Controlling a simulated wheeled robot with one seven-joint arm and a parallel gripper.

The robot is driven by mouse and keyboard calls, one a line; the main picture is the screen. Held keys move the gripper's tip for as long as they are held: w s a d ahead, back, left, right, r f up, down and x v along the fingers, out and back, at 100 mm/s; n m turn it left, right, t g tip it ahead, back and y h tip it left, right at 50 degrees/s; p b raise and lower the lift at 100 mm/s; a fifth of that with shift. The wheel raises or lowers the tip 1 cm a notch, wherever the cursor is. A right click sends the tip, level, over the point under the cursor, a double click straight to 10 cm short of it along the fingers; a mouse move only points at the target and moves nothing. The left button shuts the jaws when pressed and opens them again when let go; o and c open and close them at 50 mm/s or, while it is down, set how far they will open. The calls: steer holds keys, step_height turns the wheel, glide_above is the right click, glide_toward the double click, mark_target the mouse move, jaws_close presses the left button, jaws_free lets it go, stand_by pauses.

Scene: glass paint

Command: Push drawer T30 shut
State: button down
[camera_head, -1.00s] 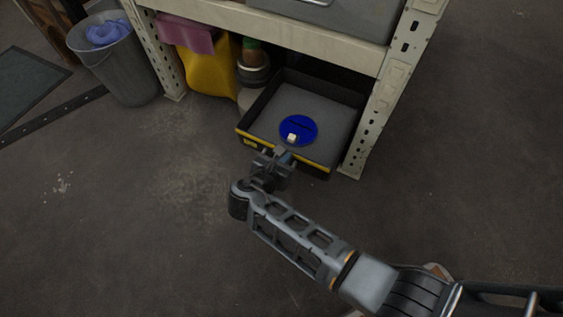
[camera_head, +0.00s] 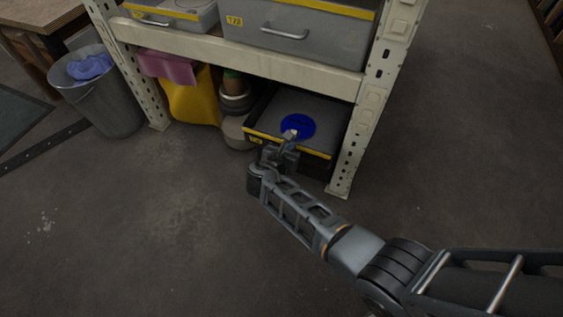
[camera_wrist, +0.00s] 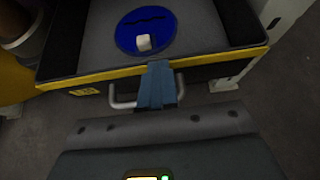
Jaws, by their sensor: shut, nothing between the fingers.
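The low drawer (camera_head: 325,149), grey inside with a yellow front rim, stands partly out of the bottom of the shelf. Its label is too small to read surely. A blue disc (camera_head: 298,125) lies in it, with a small white block on the disc in the wrist view (camera_wrist: 144,43). My gripper (camera_head: 285,149) is shut and empty at the drawer front. In the wrist view its fingers (camera_wrist: 158,78) overlap the yellow rim (camera_wrist: 210,59) and cover the middle of the metal handle (camera_wrist: 123,101). Contact is hard to tell.
A shelf post (camera_head: 346,155) stands close to the drawer's right. Weights or pots (camera_head: 236,130) and a yellow container (camera_head: 191,98) stand to its left. Drawer T73 (camera_head: 310,38) is above. A grey bin (camera_head: 104,95) stands far left. The floor in front is clear.

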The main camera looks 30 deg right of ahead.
steer(key=w+d, duration=0.1)
steer(key=d, duration=0.1)
steer(key=w+d+b, duration=0.1)
steer(key=w+d, duration=0.3)
steer(key=shift+d, duration=0.4)
steer(key=shift+w+d+r, duration=0.1)
steer(key=shift+w+d, duration=0.05)
steer(key=shift+d, duration=0.1)
